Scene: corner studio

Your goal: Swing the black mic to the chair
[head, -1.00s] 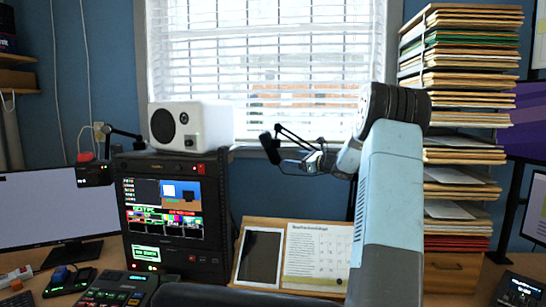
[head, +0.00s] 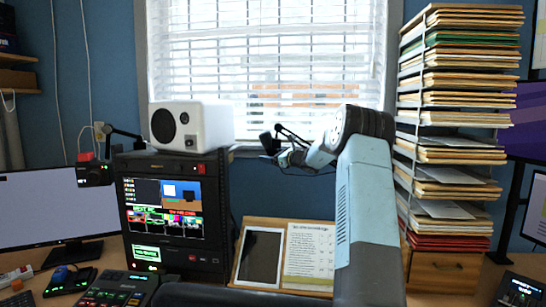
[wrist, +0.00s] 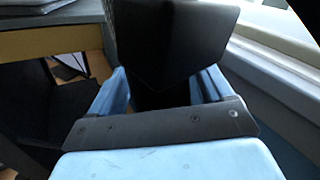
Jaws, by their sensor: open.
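The black mic (head: 268,144) hangs on a thin dark boom arm (head: 292,135) in front of the window, just right of the white speaker. My gripper (head: 291,157) is close by its right side in the head view, small and partly mixed with the boom. In the wrist view, the blue fingers of my gripper (wrist: 165,90) are apart, with a large dark block (wrist: 172,45), likely the mic, in front of and between them. I cannot tell whether they touch it. A dark curved edge (head: 250,298), likely the chair's back, shows at the bottom of the head view.
A black equipment rack (head: 205,215) with a white speaker (head: 191,126) on top stands left of the mic. A tall stack of folders (head: 460,110) stands right of my arm. A wooden board (head: 240,280) with a tablet lies below. The window (head: 270,60) is close behind.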

